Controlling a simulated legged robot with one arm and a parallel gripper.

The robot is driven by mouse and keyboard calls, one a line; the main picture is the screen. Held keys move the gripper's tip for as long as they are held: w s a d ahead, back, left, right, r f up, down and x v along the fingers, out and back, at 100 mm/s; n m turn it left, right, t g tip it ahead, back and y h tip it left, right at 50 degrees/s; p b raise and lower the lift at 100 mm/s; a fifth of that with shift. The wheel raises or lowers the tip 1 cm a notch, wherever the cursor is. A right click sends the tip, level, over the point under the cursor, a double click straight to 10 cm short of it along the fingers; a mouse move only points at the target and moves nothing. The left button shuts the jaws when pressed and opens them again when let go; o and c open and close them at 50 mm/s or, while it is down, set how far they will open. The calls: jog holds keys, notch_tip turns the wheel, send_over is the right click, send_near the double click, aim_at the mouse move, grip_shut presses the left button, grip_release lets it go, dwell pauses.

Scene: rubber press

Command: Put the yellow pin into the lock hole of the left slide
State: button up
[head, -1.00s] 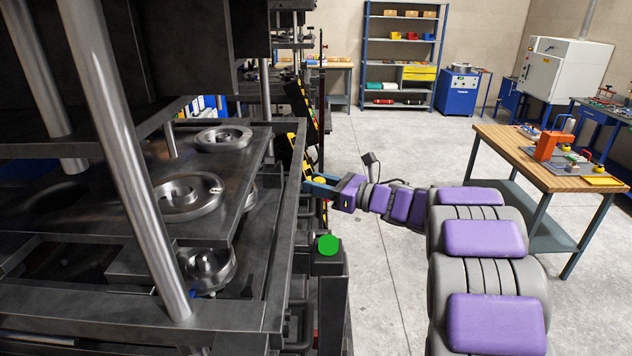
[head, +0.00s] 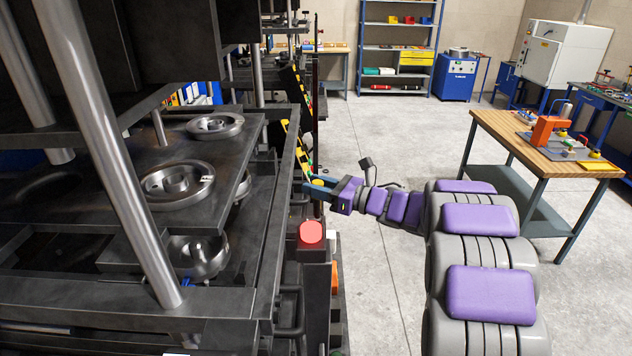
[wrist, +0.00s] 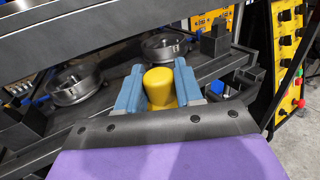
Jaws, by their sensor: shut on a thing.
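The yellow pin (wrist: 160,86) is upright between the two blue fingers of my gripper (wrist: 158,80) in the wrist view, and the gripper is shut on it. In the head view my gripper (head: 317,187) is at the right side of the dark press, with a small bit of the yellow pin (head: 318,182) showing. I cannot tell which plate is the left slide. The lock hole cannot be made out.
A dark press rail (wrist: 95,35) crosses above and left of the fingers. A yellow control panel (wrist: 290,50) stands at the right. A post with a red cap (head: 311,233) is near my arm. A wooden bench (head: 545,150) stands right; the floor between is clear.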

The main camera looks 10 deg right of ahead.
aim_at(319, 215)
jog(key=shift+a+f+b, duration=0.7)
jog(key=shift+f, duration=0.2)
jog(key=shift+d+f+b, duration=0.5)
jog(key=shift+f+b, duration=0.2)
jog(key=shift+b, duration=0.25)
jog(key=shift+a+f+b, duration=0.4)
jog(key=shift+f+b, duration=0.45)
jog(key=shift+b, duration=0.3)
jog(key=shift+d+f+b, duration=0.25)
jog(key=shift+f+b, duration=0.4)
jog(key=shift+b, duration=0.15)
jog(key=shift+f+b, duration=1.2)
jog(key=shift+b, duration=0.6)
jog(key=o, duration=1.2)
jog(key=shift+a, duration=0.1)
